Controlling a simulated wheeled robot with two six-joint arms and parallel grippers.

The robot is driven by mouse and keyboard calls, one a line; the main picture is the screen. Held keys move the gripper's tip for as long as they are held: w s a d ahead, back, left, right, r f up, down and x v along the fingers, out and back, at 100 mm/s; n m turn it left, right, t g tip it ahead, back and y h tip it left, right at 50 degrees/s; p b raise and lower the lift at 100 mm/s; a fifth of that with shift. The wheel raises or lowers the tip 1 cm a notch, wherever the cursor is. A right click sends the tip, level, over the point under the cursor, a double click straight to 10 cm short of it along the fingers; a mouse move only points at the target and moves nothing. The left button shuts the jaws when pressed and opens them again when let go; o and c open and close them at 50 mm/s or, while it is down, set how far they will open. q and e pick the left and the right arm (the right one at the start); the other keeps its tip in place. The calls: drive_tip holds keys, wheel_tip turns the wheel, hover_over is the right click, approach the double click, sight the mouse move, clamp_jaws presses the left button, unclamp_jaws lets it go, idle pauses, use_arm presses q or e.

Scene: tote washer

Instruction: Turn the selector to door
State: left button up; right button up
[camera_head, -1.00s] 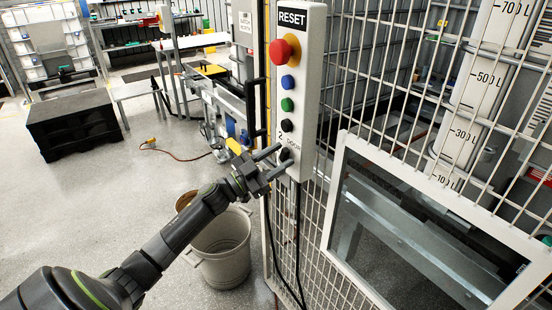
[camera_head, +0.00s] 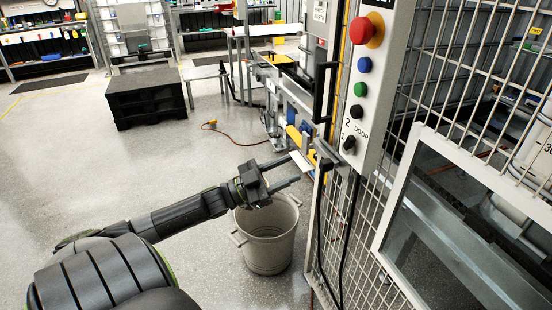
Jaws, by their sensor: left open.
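The selector (camera_head: 348,144) is a small black knob at the bottom of the light grey control panel (camera_head: 376,100). The labels "2" and "DOOR" are printed just above it. The knob is too small to tell surely which mark it points to. My left gripper (camera_head: 292,171) is open and empty, to the left of the selector and a little lower in the picture. Its two fingers point right toward the panel, apart from the knob. My right gripper is out of view.
Above the selector are black (camera_head: 356,111), green (camera_head: 360,89) and blue (camera_head: 365,65) buttons and a red emergency stop (camera_head: 365,31). A wire mesh fence (camera_head: 460,90) and a framed window (camera_head: 405,190) stand right. A grey bin (camera_head: 265,243) is below my gripper. Open floor lies left.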

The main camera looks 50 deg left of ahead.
use_arm(q)
drive_tip(key=shift+v, duration=1.15)
drive_tip(key=a+f+n+g+y, duration=0.1)
drive_tip(key=a+f+n+y, duration=0.3)
drive_tip(key=f, duration=0.6)
drive_tip(key=a+f+n+y, duration=0.35)
drive_tip(key=f+y, duration=0.25)
drive_tip(key=f, duration=0.3)
drive_tip(key=s+f+n+g+y, duration=0.1)
drive_tip(key=s+f+g+y, duration=0.2)
drive_tip(key=f, duration=0.6)
drive_tip(key=s+f+n+g+y, duration=0.1)
drive_tip(key=s+f+g, duration=0.1)
drive_tip(key=s+f, duration=0.5)
drive_tip(key=s+d+f+n+g, duration=0.1)
drive_tip(key=s+d+f+g, duration=0.3)
drive_tip(key=s+f, duration=0.45)
drive_tip(key=s+d+f+n+g, duration=0.1)
drive_tip(key=s+d+f+g, duration=0.3)
drive_tip(key=f, duration=0.7)
drive_tip(key=s+d+f+g+h, duration=0.1)
drive_tip(key=s+d+f+g, duration=0.2)
drive_tip(key=s+d+f, duration=0.4)
drive_tip(key=s+d, duration=0.5)
drive_tip(key=s, duration=0.3)
drive_tip(key=shift+s+d+g+h, duration=0.2)
drive_tip(key=shift+g+h, duration=0.1)
drive_tip(key=shift+g, duration=0.1)
